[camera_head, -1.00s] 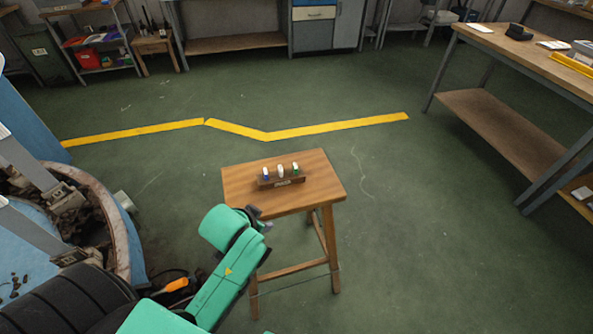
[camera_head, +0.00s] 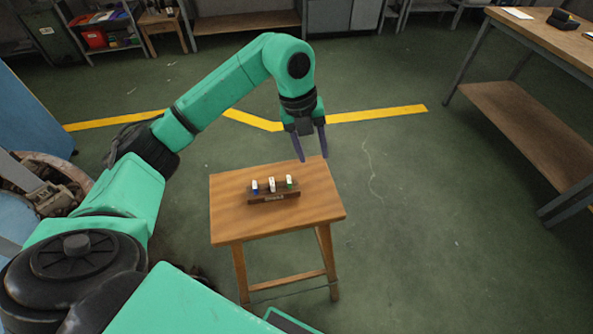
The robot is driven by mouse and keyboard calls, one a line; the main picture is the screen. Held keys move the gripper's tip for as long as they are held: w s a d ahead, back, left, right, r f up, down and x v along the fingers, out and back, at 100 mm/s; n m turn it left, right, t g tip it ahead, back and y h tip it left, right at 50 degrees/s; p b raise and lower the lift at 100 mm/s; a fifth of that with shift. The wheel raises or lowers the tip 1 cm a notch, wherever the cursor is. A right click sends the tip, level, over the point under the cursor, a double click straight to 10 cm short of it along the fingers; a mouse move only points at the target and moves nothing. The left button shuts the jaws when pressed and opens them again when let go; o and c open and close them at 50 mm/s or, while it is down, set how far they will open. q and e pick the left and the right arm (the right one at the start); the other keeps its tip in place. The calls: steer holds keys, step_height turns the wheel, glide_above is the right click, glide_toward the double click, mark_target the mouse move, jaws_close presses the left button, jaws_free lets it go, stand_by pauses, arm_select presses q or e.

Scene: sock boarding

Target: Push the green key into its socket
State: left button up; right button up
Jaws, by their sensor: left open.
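A small wooden holder (camera_head: 274,198) sits on the wooden stool (camera_head: 235,217). Three small upright keys stand in it in a row: a blue-and-white one (camera_head: 255,187) at the left, a whitish one (camera_head: 272,185) in the middle, and the green key (camera_head: 289,182) with a white upper part at the right. How deep each sits is too small to tell. My left gripper (camera_head: 311,158) points down, open and empty, above and beyond the holder, over the stool's far right edge. It is apart from the keys. My right gripper is not in view.
The stool top is clear around the holder. A workbench (camera_head: 510,90) stands at the right. A shelf (camera_head: 105,35) and cabinets line the back. A blue machine (camera_head: 30,115) is at the left. Yellow tape (camera_head: 375,113) crosses the open green floor.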

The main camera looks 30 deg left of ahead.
mark_target(289, 179)
arm_select(q)
steer(key=a+n+y, duration=0.2)
steer(key=a, duration=0.4)
steer(key=shift+g, duration=0.4)
step_height(289, 179, down, 14)
steer(key=shift+r+p, duration=0.2)
steer(key=shift+p, duration=1)
jaws_close()
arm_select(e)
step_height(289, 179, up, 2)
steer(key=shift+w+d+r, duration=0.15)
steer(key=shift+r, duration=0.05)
